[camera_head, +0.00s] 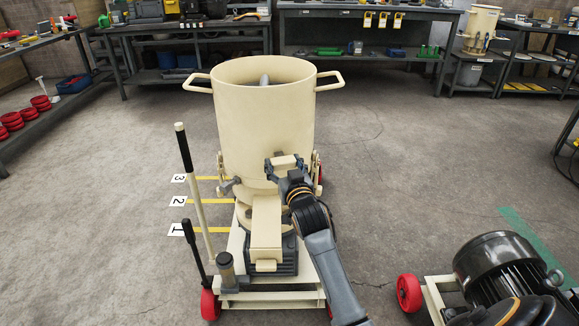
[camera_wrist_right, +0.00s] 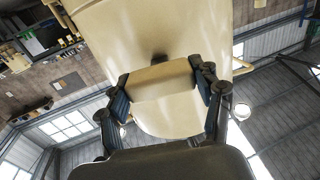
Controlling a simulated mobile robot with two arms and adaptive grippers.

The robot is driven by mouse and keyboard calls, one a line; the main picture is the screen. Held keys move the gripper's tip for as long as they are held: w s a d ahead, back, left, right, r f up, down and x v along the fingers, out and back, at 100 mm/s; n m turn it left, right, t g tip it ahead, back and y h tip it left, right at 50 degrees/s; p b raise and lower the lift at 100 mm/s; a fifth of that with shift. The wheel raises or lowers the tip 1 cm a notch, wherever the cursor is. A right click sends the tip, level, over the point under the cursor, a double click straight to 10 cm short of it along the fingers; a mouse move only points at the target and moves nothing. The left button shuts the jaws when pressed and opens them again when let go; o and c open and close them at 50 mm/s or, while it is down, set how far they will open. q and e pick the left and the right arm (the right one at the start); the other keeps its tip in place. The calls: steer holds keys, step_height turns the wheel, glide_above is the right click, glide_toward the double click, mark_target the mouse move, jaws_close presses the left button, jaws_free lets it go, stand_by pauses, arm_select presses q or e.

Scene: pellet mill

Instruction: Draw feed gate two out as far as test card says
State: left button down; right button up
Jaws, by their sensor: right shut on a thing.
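The cream pellet mill (camera_head: 265,115) stands in the middle of the head view, with a tall open drum and two side handles. My right gripper (camera_head: 286,165) is at the drum's lower front, shut on a cream block (camera_wrist_right: 160,79). In the right wrist view the block lies between both fingers, close against the cream body. I cannot tell whether it is feed gate two. No readable test card shows. My left gripper is not in view.
A black-topped lever (camera_head: 194,190) and a shorter black lever (camera_head: 193,252) rise at the mill's left. A black motor (camera_head: 497,265) on a red-wheeled frame stands at lower right. Workbenches line the back and left. Open concrete floor lies around the mill.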

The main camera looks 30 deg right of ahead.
steer(key=shift+w+r, duration=0.1)
steer(key=shift+w, duration=0.05)
steer(key=shift+w+d, duration=0.1)
steer(key=shift+w, duration=0.15)
steer(key=o, duration=1.5)
steer(key=shift+o, duration=0.9)
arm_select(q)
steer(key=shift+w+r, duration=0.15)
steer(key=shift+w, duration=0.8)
arm_select(e)
steer(key=v, duration=1.2)
